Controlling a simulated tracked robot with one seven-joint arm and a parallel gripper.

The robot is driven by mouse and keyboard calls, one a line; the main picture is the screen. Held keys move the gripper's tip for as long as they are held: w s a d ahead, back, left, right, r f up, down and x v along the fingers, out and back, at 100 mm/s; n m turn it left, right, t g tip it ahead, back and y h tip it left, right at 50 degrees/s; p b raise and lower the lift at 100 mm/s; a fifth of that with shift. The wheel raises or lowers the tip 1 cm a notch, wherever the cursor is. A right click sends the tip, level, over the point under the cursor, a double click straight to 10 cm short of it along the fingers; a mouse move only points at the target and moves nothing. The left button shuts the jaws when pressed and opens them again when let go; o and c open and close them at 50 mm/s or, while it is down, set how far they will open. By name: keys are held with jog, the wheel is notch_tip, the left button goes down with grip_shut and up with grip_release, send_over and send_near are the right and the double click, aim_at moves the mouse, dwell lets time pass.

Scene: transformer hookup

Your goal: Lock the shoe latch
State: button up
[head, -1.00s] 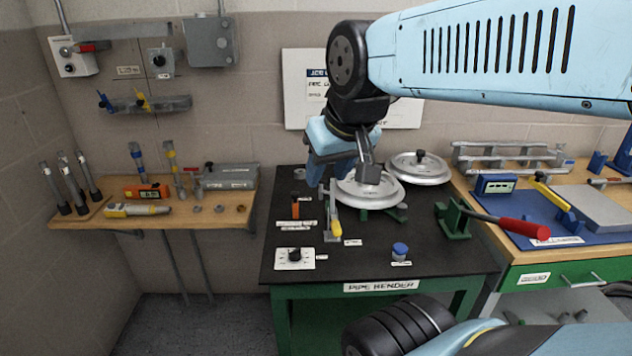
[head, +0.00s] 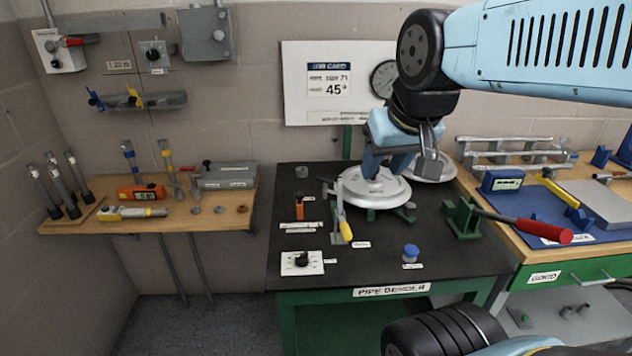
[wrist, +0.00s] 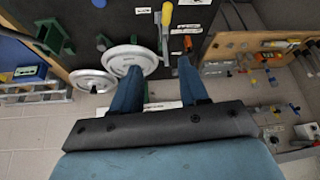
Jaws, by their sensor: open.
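A lever with a yellow grip (head: 345,230) stands at the left side of the white bender wheel (head: 372,192) on the black bench; I take it for the shoe latch. Its grip points toward the front of the bench. In the wrist view the yellow grip (wrist: 167,14) shows at the top, beyond the fingertips. My gripper (head: 376,172) is over the wheel, right of and behind the lever. In the wrist view its blue fingers (wrist: 158,75) are apart with nothing between them. Whether the latch is locked I cannot tell.
A green bracket with a red-handled lever (head: 515,225) stands at the bench's right. A blue knob (head: 411,252), a dial plate (head: 302,262) and an orange-handled lever (head: 299,208) sit around the latch. A second wheel (head: 436,168) is behind.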

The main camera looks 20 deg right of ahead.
jog(key=w+d+m+g+y, duration=0.1)
jog(key=w+d+m, duration=0.1)
jog(key=w+m, duration=0.35)
jog(key=m+g+h, duration=0.1)
jog(key=m+g, duration=0.4)
jog(key=m, duration=1.1)
send_over(325, 182)
notch_tip(325, 182, down, 13)
jog(key=f, duration=1.3)
jog(key=shift+w+d+f, duration=0.15)
jog(key=shift+w+f, duration=0.05)
jog(key=shift+w, duration=0.2)
jog(key=shift+c, duration=0.2)
